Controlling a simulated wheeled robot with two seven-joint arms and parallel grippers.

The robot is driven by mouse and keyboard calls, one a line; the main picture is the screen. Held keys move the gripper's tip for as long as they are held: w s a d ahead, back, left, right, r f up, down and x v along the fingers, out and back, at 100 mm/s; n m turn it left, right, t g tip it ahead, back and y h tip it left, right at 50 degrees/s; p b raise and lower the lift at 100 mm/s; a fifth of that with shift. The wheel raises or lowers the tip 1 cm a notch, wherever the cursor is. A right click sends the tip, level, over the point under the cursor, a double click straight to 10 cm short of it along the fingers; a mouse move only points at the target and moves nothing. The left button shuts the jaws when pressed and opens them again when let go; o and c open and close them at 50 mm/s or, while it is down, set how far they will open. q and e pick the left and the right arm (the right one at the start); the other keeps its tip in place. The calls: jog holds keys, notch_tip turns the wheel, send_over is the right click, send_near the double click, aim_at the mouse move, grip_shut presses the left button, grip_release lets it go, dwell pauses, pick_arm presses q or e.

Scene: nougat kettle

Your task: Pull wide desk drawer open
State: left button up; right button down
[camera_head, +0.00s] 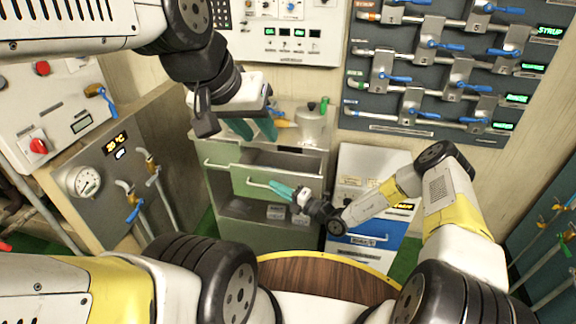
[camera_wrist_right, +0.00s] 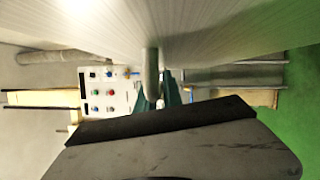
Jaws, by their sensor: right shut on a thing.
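The wide desk drawer (camera_head: 240,186) has a pale green front with a light bar handle (camera_head: 258,184). It stands partly out from the green desk (camera_head: 222,210), and its dark inside shows above the front. My right gripper (camera_head: 285,191) has teal fingers and is shut on the right part of that handle. In the right wrist view the handle is a pale bar (camera_wrist_right: 151,72), with the teal fingers (camera_wrist_right: 163,92) at it. My left gripper (camera_head: 254,129) is open and empty above the desk top, its two teal fingers apart.
A metal pot (camera_head: 311,127) stands on the desk top. A white and blue cabinet (camera_head: 368,225) is right of the desk. A gauge panel (camera_head: 100,180) stands at left. A round wooden top (camera_head: 325,278) lies in front of the desk. Pipes with blue valves (camera_head: 440,75) cover the back wall.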

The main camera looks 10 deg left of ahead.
jog(key=s, duration=0.9)
jog(key=shift+s, duration=0.2)
jog(key=shift+a, duration=0.1)
jog(key=c, duration=1.5)
grip_release()
jog(key=v, duration=0.7)
jog(key=shift+s+d, duration=0.15)
jog(key=shift+d, duration=0.2)
jog(key=shift+d+f, duration=0.1)
